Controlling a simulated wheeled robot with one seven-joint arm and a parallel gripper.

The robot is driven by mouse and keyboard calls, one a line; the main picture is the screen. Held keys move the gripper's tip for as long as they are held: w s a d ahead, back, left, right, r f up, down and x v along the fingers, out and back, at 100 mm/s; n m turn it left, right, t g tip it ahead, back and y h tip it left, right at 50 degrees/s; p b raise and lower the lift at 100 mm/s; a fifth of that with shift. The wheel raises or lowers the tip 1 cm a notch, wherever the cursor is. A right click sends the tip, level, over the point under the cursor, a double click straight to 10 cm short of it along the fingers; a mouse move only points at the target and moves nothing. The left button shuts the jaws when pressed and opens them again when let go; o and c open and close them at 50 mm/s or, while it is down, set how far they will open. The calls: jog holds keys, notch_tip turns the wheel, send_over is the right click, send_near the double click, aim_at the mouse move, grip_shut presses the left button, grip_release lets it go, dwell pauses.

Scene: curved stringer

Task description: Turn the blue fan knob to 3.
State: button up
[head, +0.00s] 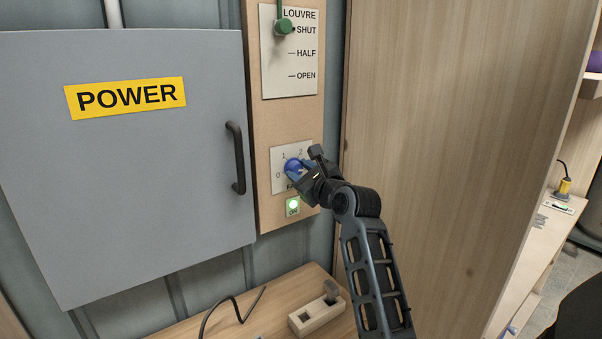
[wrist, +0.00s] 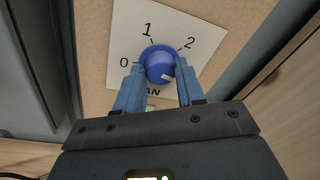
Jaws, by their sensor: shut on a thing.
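The blue fan knob (head: 292,165) sits on a pale dial plate on the wooden panel. In the wrist view, the knob (wrist: 156,58) is between the two blue fingers of my gripper (wrist: 160,78), which is shut on it. My gripper (head: 301,171) reaches it from the lower right in the head view. The numbers 0, 1 and 2 show around the knob on the dial plate (wrist: 207,60); the 3 is not visible. A white mark shows at the knob's lower right in the wrist view, by the right finger. I cannot tell which number it indicates.
A lit green ON button (head: 293,206) is just below the dial. The louvre plate (head: 277,75) with its green knob at SHUT is above. A grey POWER cabinet (head: 130,210) with a black handle (head: 236,158) stands to the left. A wooden bench (head: 265,312) is below.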

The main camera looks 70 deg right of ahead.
jog(key=shift+f+m, duration=0.1)
jog(key=shift+m, duration=0.3)
jog(key=o, duration=1)
jog(key=shift+o, duration=0.2)
jog(key=shift+s, duration=0.1)
jog(key=b+v, duration=0.1)
jog(key=v, duration=0.6)
jog(key=shift+s+a+b, duration=0.2)
jog(key=shift+s+b, duration=0.05)
jog(key=shift+b, duration=0.15)
